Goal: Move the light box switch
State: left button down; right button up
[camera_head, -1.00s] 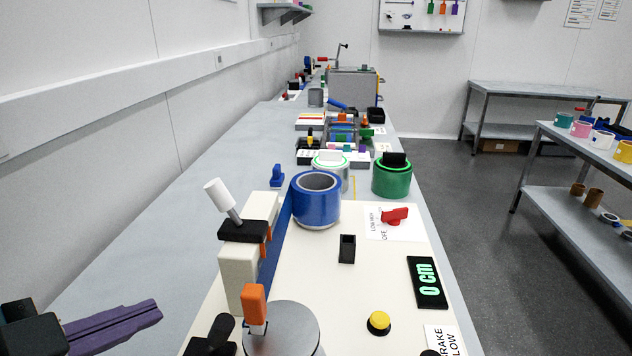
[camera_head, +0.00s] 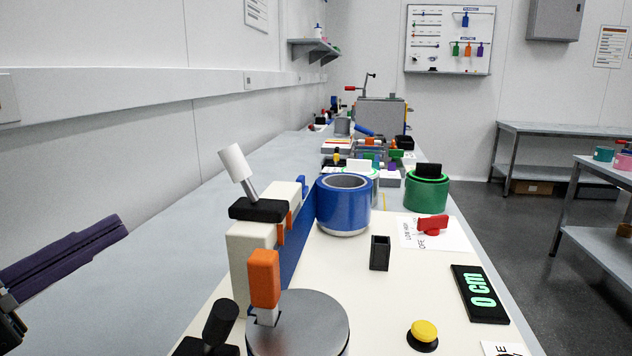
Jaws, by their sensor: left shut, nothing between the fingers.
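A red rotary switch (camera_head: 432,226) sits on a white label plate (camera_head: 408,238) printed with LOW, HIGH and OFF, on the cream panel (camera_head: 400,290) right of centre. It looks like the light box switch. Its exact setting is too small to tell. My left gripper (camera_head: 122,224), with purple fingers, is at the far left, shut and empty. It is above the grey bench, well apart from the switch. My right gripper is not in view.
Between them stand a cream block with a white-tipped lever (camera_head: 238,168), an orange handle (camera_head: 264,278) on a grey disc, and a blue tape roll (camera_head: 343,205). The left bench top is clear.

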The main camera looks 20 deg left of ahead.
aim_at(240, 175)
pick_arm(q)
jog(key=x, duration=1.2)
